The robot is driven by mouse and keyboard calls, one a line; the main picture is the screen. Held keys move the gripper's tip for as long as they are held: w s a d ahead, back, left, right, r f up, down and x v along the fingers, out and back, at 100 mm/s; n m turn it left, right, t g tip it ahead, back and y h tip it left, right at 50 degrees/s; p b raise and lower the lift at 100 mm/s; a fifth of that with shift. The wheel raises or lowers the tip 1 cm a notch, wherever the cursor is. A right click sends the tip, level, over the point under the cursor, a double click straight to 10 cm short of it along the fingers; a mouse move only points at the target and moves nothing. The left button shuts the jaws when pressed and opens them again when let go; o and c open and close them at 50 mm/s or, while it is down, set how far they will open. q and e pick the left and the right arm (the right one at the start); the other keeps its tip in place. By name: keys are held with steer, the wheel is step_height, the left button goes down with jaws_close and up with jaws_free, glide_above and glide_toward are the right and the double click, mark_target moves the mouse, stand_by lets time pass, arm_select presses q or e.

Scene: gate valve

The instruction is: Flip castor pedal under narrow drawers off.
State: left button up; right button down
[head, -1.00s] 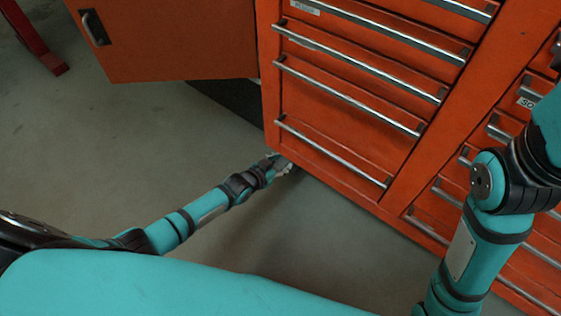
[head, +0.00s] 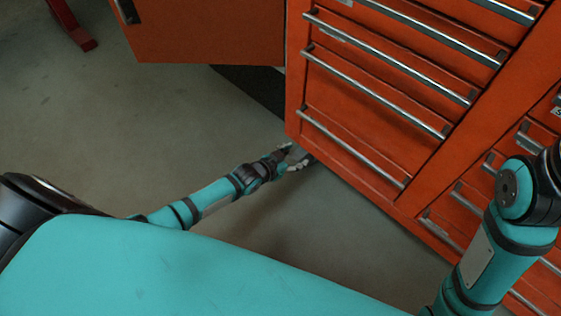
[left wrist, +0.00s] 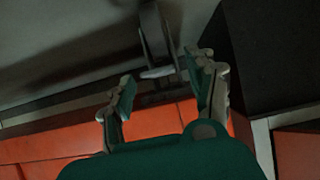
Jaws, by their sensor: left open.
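The orange drawer cabinet (head: 350,125) fills the upper right of the head view. My left gripper (head: 297,158) is low at its bottom left corner, near the floor. In the left wrist view my left gripper (left wrist: 163,95) is open, its two fingers apart. A dark castor (left wrist: 153,35) with a light pedal-like tab (left wrist: 158,72) shows beyond and between the fingertips. I cannot tell whether a finger touches the tab. The castor is hidden in the head view. My right arm shows at the right, but its gripper is out of view.
An orange door panel (head: 210,30) with a handle stands out left of the drawers, above a dark gap (head: 250,88). A red leg (head: 72,25) stands at the far left. The grey floor (head: 130,130) left of the cabinet is clear.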

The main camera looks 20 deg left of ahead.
arm_select(q)
steer(key=v, duration=0.9)
steer(key=shift+s, duration=0.15)
steer(key=shift+r, duration=0.15)
